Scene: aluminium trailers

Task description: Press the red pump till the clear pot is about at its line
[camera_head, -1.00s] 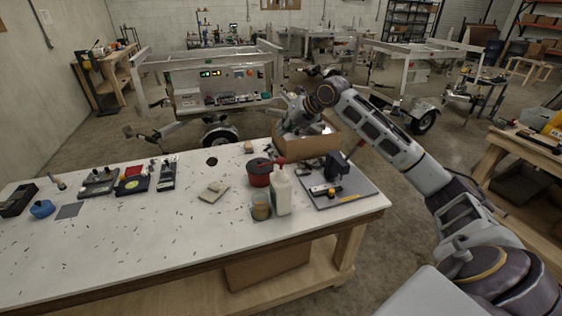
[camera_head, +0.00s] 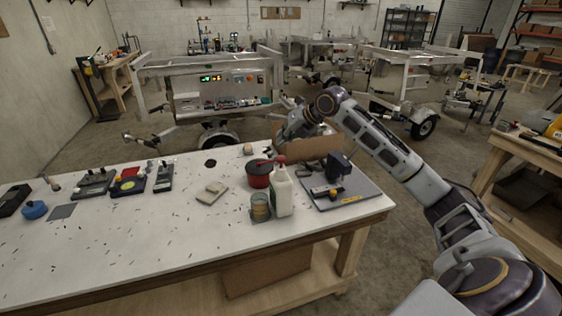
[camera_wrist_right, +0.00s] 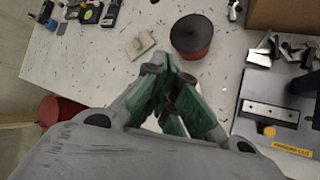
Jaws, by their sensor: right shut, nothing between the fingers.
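The red pump (camera_head: 280,160) tops a white bottle (camera_head: 281,191) near the front right of the white table. The clear pot (camera_head: 260,208) stands just left of the bottle, with tan contents in its lower part; its line is too small to make out. My right gripper (camera_head: 272,150) is shut and empty, above and behind the pump in the head view; I cannot tell whether it touches it. In the wrist view its green fingers (camera_wrist_right: 170,95) are together and hide what lies below. My left gripper is not in view.
A red can with a dark lid (camera_head: 257,174) stands behind the bottle and also shows in the wrist view (camera_wrist_right: 192,37). A grey mat (camera_head: 362,191) with tools lies right, a cardboard box (camera_head: 310,148) behind. A pale block (camera_head: 212,193) lies left.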

